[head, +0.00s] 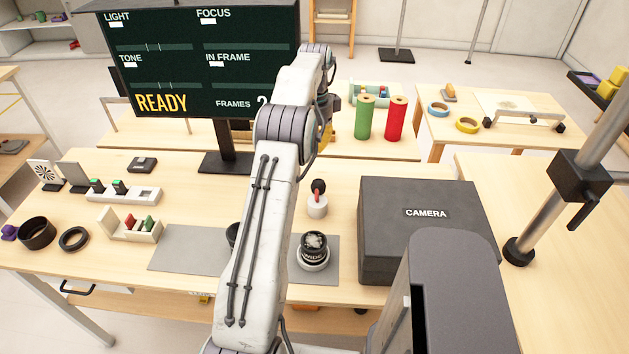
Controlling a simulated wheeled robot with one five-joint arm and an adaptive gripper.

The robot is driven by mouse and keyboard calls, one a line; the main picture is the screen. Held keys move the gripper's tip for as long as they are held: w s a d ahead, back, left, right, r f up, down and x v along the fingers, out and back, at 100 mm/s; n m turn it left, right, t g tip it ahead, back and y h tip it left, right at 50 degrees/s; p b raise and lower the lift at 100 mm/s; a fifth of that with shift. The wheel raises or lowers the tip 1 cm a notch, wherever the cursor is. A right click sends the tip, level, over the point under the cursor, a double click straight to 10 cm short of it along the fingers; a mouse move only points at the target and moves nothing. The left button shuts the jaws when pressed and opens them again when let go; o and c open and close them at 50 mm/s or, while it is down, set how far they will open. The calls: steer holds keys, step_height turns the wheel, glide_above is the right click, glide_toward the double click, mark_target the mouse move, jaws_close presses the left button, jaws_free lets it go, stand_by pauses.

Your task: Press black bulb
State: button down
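A black, round-topped piece with pale lettering (314,243) sits in a pale ring-shaped base on a grey mat, just right of my arm. Behind it, a small black knob (318,186) on a red stem stands on a white round base. My arm reaches up and away across the table. My gripper (326,112) is mostly hidden behind the arm's far end, beyond and above both pieces. Its fingers cannot be made out, and I see no contact with either piece.
A dark box marked CAMERA (420,245) stands right of the black pieces. A screen (205,60) reading READY rises behind, left of my arm. A metal post (585,170) stands at right. A white switch strip (122,194) and black rings (38,233) lie at left.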

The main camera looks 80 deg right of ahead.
mark_target(314, 185)
step_height(314, 185, down, 13)
steer(key=shift+p, duration=0.5)
stand_by(0.3)
steer(key=shift+f+b, duration=0.95)
steer(key=shift+f, duration=0.1)
steer(key=shift+r, duration=0.1)
steer(key=shift+a, duration=0.1)
step_height(314, 185, up, 14)
steer(key=p, duration=0.1)
stand_by(1.0)
